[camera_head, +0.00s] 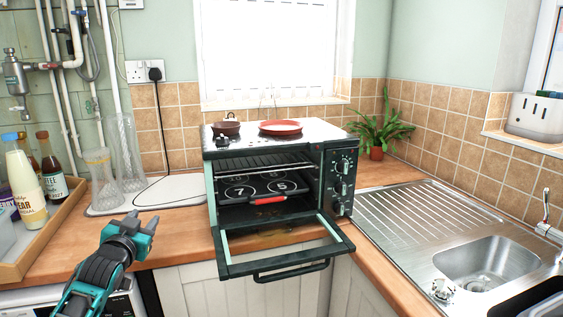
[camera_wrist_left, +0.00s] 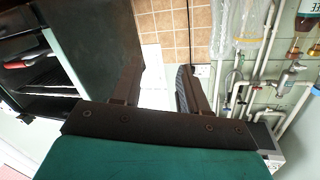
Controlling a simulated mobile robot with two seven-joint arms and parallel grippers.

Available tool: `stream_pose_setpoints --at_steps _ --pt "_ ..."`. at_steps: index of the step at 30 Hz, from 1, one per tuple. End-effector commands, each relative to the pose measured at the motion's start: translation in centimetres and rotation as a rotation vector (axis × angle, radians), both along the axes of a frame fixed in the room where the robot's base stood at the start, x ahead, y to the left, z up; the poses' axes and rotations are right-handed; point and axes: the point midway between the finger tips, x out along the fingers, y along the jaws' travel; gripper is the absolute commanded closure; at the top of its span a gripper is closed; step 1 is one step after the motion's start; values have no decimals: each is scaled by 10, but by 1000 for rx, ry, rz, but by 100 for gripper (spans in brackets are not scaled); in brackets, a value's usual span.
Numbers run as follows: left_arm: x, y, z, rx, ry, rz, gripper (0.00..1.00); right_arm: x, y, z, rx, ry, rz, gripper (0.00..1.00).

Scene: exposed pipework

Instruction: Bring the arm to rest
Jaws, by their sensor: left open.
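My left arm comes in from the lower left, and its teal and black gripper (camera_head: 142,224) is in the air over the front of the wooden counter, left of the oven. In the left wrist view the two fingers (camera_wrist_left: 157,78) stand apart with nothing between them. The mini oven (camera_head: 268,190) has its glass door (camera_head: 285,245) folded down, with a red-handled item (camera_head: 268,200) inside. The oven also shows at the left of the wrist view (camera_wrist_left: 110,55). My right gripper is not in view.
A wooden tray (camera_head: 50,230) with bottles stands at the far left, beside glass vases (camera_head: 125,150) on a pale board (camera_head: 175,192). A pot and a red dish sit on the oven. A plant (camera_head: 378,135) and a sink (camera_head: 487,262) are to the right. The open door juts past the counter edge.

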Motion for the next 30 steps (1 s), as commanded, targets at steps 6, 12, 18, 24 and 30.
stream_pose_setpoints --at_steps 6,12,18,24,30 --pt "-59 -41 -89 -31 124 -62 57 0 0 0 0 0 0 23" --pt "-149 -85 -173 -91 271 -118 57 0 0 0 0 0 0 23" --pt "-254 -124 -229 -174 419 -154 57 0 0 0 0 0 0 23" --pt "-331 -147 -250 -240 522 -160 57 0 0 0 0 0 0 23" --pt "-357 -154 -253 -265 555 -159 57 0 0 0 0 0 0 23"
